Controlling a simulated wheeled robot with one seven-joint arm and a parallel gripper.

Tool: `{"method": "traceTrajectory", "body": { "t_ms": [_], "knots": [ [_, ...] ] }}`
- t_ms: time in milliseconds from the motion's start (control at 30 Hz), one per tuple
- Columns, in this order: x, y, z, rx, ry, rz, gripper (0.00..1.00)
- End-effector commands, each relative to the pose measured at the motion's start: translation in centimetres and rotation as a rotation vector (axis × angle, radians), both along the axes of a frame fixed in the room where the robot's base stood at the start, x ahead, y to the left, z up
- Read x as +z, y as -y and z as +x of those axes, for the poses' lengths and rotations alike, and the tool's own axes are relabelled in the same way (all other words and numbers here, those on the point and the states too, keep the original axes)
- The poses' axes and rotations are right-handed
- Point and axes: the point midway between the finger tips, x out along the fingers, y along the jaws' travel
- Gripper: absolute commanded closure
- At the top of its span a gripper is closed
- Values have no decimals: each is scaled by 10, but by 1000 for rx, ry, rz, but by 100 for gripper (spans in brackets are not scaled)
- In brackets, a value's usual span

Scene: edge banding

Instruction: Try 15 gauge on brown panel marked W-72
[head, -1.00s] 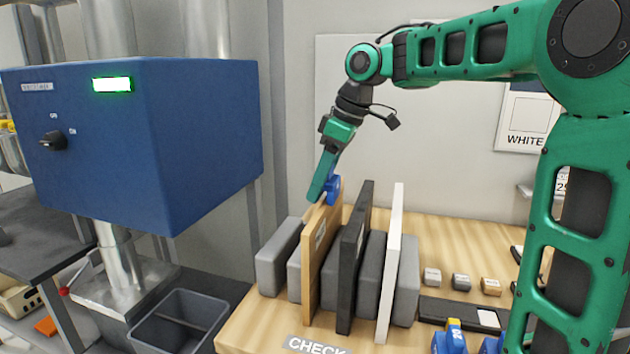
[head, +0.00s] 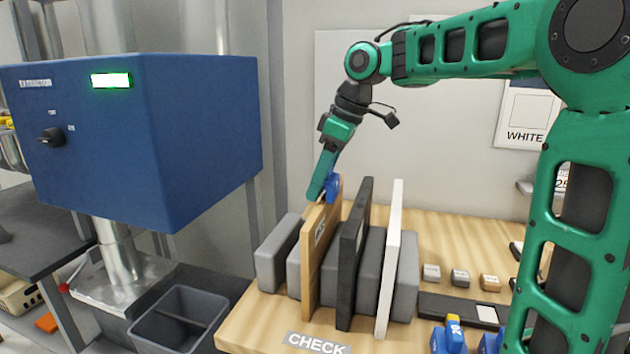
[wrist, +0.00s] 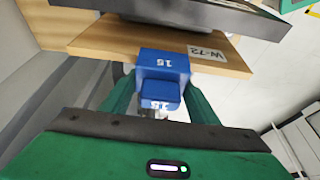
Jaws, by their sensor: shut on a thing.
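My gripper (head: 324,184) is shut on a blue gauge (head: 333,188) at the top edge of the brown panel (head: 322,252). The panel stands upright between grey blocks on the bench. In the wrist view the blue gauge (wrist: 163,66) shows the number 15 and sits against the edge of the brown panel (wrist: 120,40), beside its W-72 label (wrist: 207,53). The gauge appears to touch the panel edge; whether it is fully seated over it I cannot tell.
A black panel (head: 353,255) and a white panel (head: 391,258) stand right of the brown one. Grey blocks (head: 276,253) separate them. More blue gauges (head: 448,337) stand at the front right. A blue machine (head: 130,140) and a grey bin (head: 180,318) are at left.

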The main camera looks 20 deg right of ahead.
Motion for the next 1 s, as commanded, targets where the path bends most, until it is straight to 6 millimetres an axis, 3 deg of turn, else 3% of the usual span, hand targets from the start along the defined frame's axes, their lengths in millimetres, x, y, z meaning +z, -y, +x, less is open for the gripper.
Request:
{"method": "traceTrajectory", "body": {
  "t_ms": [1000],
  "knots": [
    [-9,-1,0,2,1,0,75]
  ]
}}
